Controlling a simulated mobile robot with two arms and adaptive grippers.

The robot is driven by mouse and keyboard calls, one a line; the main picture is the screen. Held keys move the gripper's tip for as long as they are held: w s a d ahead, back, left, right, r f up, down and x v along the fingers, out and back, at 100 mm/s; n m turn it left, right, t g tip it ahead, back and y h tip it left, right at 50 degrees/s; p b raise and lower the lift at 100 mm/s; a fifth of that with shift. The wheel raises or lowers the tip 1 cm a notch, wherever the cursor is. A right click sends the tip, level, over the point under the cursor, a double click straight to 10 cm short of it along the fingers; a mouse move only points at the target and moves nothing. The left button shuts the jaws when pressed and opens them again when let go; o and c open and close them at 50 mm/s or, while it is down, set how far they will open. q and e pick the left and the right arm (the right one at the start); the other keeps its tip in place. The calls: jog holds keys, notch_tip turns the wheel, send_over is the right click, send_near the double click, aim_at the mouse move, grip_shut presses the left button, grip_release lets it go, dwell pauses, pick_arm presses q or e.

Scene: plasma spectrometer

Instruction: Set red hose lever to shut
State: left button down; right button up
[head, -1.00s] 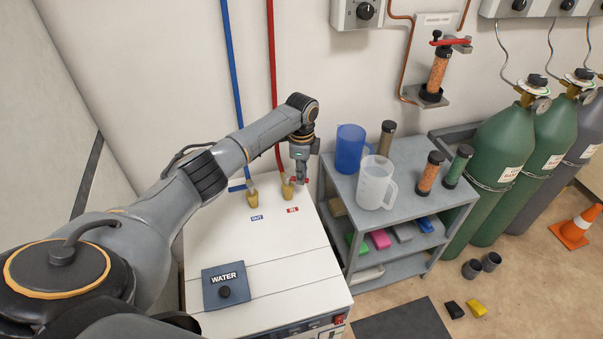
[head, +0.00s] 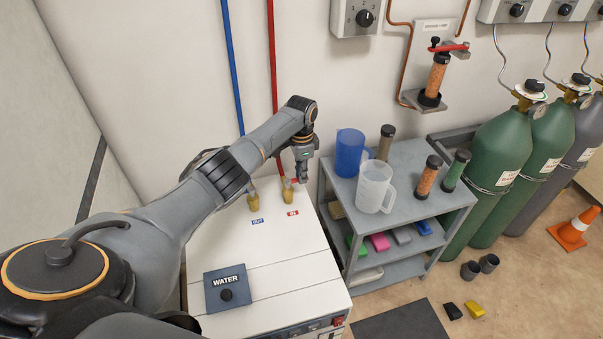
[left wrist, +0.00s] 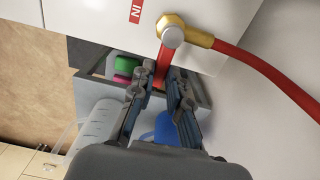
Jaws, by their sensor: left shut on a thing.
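The red hose (head: 272,70) comes down the wall to a brass fitting (head: 287,193) beside the red IN label (head: 292,213) on the white cabinet. In the left wrist view the brass fitting (left wrist: 197,36) has a round pivot cap, and the red lever (left wrist: 162,62) sticks out from it between my fingers, pointing away from the cabinet's label side. My left gripper (head: 301,181) is shut on the red lever; its fingers also show in the left wrist view (left wrist: 160,95). My right gripper is not in view.
A second brass fitting (head: 254,202) by the OUT label stands just left, partly behind my left arm. A grey cart (head: 400,155) with a blue jug (head: 349,154) and a clear jug (head: 373,188) stands close right of the cabinet. The wall is close behind.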

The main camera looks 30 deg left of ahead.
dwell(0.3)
pick_arm(q)
jog(key=c, duration=1.3)
grip_release()
jog(key=shift+r, duration=0.15)
notch_tip(320, 180, up, 12)
jog(key=shift+f, duration=0.25)
